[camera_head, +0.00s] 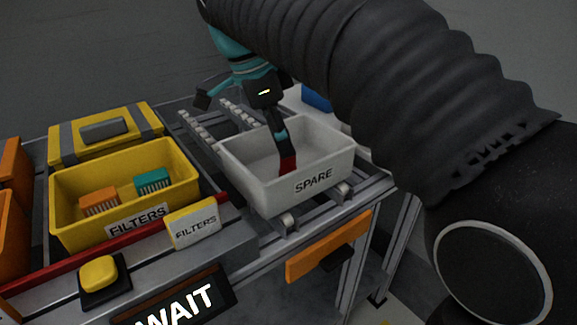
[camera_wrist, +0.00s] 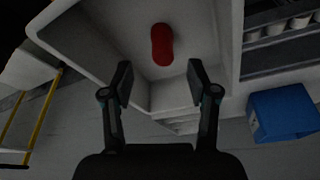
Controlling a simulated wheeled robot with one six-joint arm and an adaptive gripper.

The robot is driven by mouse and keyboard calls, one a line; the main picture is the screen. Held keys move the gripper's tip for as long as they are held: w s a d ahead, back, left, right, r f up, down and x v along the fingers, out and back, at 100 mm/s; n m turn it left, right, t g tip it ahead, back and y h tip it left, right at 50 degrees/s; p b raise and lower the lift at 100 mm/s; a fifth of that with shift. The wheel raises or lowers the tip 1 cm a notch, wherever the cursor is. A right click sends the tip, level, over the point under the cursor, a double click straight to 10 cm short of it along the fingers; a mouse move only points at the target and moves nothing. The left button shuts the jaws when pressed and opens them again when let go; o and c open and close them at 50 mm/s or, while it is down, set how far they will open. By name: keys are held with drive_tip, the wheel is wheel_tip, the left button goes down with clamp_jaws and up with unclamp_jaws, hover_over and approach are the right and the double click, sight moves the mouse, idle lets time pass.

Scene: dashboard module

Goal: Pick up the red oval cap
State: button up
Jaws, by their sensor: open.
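The red oval cap (camera_wrist: 162,45) lies on the floor of a white bin in the wrist view, ahead of my fingertips and roughly centred between them. In the head view a red part of the cap (camera_head: 288,165) shows inside the white SPARE bin (camera_head: 312,183), partly hidden behind a finger of my gripper. My gripper (camera_wrist: 158,80) is open and empty, with its two fingers apart; in the head view it reaches down into the bin. I cannot tell the exact height of the fingertips above the cap.
The bin's walls (camera_wrist: 75,40) stand close around my gripper. A yellow FILTERS bin (camera_head: 75,225) holding an orange and a green filter stands to the left. Roller rails (camera_head: 195,130) lie behind. A blue box (camera_wrist: 283,112) is outside the bin.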

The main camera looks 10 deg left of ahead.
sight(288, 164)
drive_tip(key=x, duration=0.5)
drive_tip(key=shift+w+a+b, duration=0.1)
drive_tip(key=shift+w+b, duration=0.05)
drive_tip(key=shift+b, duration=0.15)
drive_tip(key=c, duration=1)
